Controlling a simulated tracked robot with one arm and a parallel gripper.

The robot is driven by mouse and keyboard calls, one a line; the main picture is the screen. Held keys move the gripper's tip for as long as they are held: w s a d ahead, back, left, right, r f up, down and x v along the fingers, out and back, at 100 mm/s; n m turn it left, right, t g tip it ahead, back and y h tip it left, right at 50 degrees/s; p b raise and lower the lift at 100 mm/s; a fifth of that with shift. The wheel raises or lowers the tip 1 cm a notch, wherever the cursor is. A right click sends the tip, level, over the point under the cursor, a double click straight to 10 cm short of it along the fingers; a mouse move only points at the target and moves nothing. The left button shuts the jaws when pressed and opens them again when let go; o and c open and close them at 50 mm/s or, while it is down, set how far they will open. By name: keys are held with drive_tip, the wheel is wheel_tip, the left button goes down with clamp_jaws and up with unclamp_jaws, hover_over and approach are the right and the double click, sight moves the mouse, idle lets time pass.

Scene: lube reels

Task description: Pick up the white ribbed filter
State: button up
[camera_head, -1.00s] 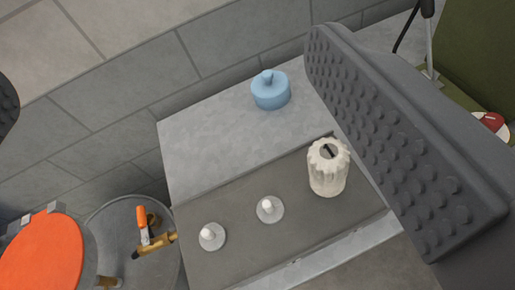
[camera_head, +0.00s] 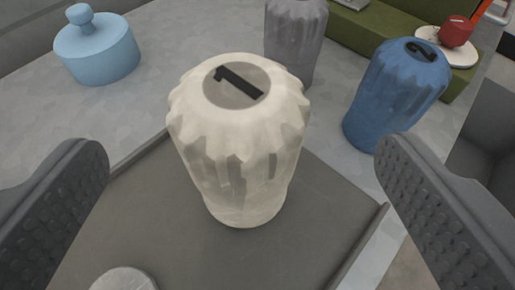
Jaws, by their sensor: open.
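The white ribbed filter (camera_head: 240,150) stands upright on a dark grey tray (camera_head: 190,255), with a black "1" on its top. My gripper (camera_head: 240,190) is open, with one dark studded finger at the left and one at the right of the picture. The filter is between the fingers in the picture, with clear gaps on both sides. Neither finger touches it.
A blue ribbed filter (camera_head: 397,95) marked "2" stands close to the right finger. A grey ribbed one (camera_head: 296,38) stands behind the white filter. A light blue knobbed lid or pot (camera_head: 98,48) is at back left. A round metal disc (camera_head: 124,280) lies in front.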

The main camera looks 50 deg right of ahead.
sight(240, 131)
drive_tip(key=x, duration=0.4)
drive_tip(key=shift+x, duration=2.6)
drive_tip(key=shift+a+f, duration=0.15)
drive_tip(key=shift+a, duration=0.05)
drive_tip(key=c, duration=1.5)
